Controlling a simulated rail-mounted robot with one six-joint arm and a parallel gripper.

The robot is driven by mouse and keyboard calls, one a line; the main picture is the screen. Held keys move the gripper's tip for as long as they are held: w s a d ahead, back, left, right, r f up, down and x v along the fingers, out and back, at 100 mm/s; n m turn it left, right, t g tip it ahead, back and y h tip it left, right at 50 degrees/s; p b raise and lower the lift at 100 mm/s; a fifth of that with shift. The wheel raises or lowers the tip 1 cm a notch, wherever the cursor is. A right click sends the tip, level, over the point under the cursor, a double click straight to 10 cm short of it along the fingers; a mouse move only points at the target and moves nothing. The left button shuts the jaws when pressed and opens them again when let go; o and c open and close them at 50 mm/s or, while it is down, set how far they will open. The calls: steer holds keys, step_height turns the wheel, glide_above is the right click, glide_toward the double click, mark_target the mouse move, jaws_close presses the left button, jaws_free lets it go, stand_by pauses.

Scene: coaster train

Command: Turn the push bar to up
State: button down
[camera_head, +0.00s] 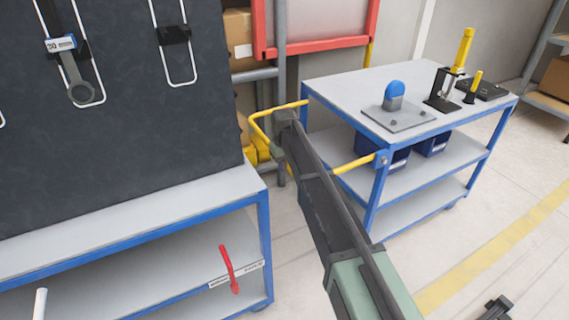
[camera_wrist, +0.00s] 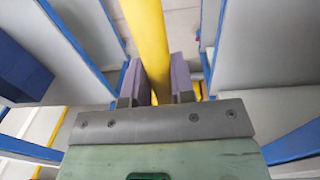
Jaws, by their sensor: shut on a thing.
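The push bar (camera_head: 353,164) is a yellow U-shaped tube on the left end of a blue and grey cart. It sticks out to the left from the cart, roughly level; its near arm meets a blue pivot bracket (camera_head: 381,159) on the cart's corner leg. My gripper (camera_head: 275,140) is at the bar's outer end and is shut on it. In the wrist view the yellow tube (camera_wrist: 147,35) runs between the two grey-purple fingers of my gripper (camera_wrist: 159,82). My arm hides part of the bar in the head view.
The cart top (camera_head: 350,84) carries a blue-knobbed fixture (camera_head: 394,92) and a yellow-handled clamp (camera_head: 463,48). Blue bins (camera_head: 433,143) sit on its shelf. A dark tool panel (camera_head: 110,130) and workbench (camera_head: 130,225) with a red handle (camera_head: 229,268) stand left. Floor right of the cart is open.

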steer(key=shift+a+r+p, duration=0.1)
steer(key=shift+r+p, duration=0.2)
steer(key=shift+r, duration=0.3)
steer(key=shift+w, duration=0.1)
steer(key=c, duration=1.3)
jaws_free()
steer(key=shift+o, duration=0.2)
step_height(320, 180, up, 11)
steer(key=p, duration=1)
steer(key=shift+s+a+p, duration=0.2)
steer(key=shift+p, duration=0.15)
steer(key=shift+f, duration=0.1)
